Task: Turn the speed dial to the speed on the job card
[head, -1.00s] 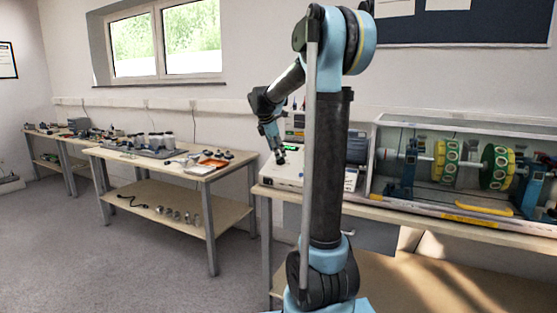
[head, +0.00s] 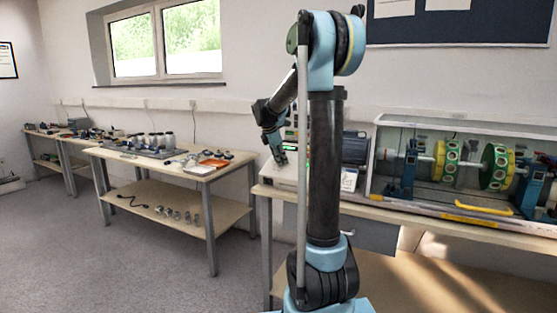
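My gripper (head: 282,159) points down over a white control box (head: 279,176) at the left end of the bench on the right. Its fingertips are close to the top of the box; I cannot tell whether they touch it. The fingers are too small to tell open from shut. The speed dial cannot be made out. A small green light or display shows on the box, partly behind my arm. A white card with dark print (head: 349,180) stands right of my arm; its text is unreadable and I cannot tell if it is the job card.
A clear-walled rig with green and yellow discs on a shaft (head: 470,165) fills the right of the bench, with a yellow handle (head: 483,208) in front. A dark motor (head: 355,148) stands behind my arm. A side table (head: 205,177) with parts stands left, across open floor.

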